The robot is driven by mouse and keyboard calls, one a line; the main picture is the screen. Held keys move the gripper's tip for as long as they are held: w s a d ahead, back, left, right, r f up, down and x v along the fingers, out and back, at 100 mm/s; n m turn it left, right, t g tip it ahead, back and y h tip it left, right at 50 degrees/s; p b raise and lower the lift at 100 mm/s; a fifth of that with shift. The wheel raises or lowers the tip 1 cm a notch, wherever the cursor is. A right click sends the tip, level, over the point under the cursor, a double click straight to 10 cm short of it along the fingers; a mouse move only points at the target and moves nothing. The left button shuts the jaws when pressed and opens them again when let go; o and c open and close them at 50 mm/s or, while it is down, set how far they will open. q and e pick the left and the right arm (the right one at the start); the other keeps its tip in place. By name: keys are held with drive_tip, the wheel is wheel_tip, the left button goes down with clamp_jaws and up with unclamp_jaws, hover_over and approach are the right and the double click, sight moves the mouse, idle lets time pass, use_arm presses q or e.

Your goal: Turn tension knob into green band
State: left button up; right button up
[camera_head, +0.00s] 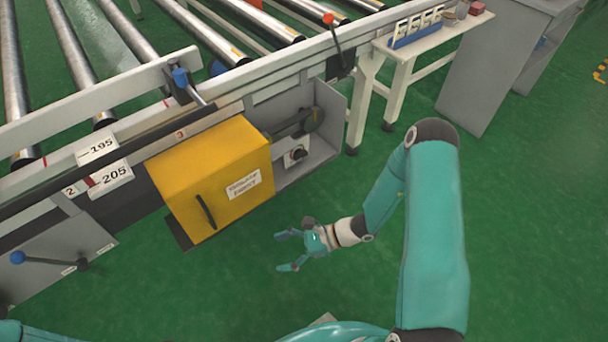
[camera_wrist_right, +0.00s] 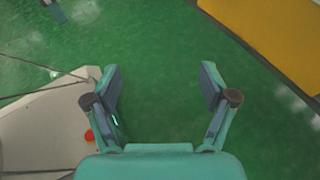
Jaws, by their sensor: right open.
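The tension knob (camera_head: 296,154) is a small dark knob on a pale dial with a touch of red, inside the open grey housing (camera_head: 322,140) right of the yellow cover. A green band on the dial is too small to make out. My right gripper (camera_head: 281,252) is open and empty, in front of and below the housing, apart from the knob. In the right wrist view its two fingers (camera_wrist_right: 160,80) are spread over bare green floor, and the knob does not show there. My left gripper is out of view.
The yellow cover (camera_head: 212,180) with a black handle stands left of the housing and also shows in the right wrist view (camera_wrist_right: 275,35). Conveyor rollers (camera_head: 75,50) lie behind. A small white table (camera_head: 435,35) and grey cabinet (camera_head: 490,75) stand right. Green floor is clear around the gripper.

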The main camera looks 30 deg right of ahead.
drive_tip(key=w+d+f+m+t+h+b, duration=0.4)
drive_tip(key=w+d+m+t, duration=0.35)
drive_tip(key=d, duration=0.55)
drive_tip(key=m+t+h+b, duration=0.2)
drive_tip(key=m+t+h, duration=0.25)
drive_tip(key=h, duration=0.25)
approach(303, 157)
use_arm(q)
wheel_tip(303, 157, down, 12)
drive_tip(key=b, duration=0.4)
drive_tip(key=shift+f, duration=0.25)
use_arm(e)
drive_tip(key=shift+n, duration=0.3)
drive_tip(key=w, duration=0.6)
drive_tip(key=w+a, duration=0.1)
drive_tip(key=w, duration=0.2)
drive_tip(key=shift+w, duration=0.35)
drive_tip(key=c, duration=1)
drive_tip(key=shift+d, duration=0.15)
drive_tip(key=shift+c, duration=0.8)
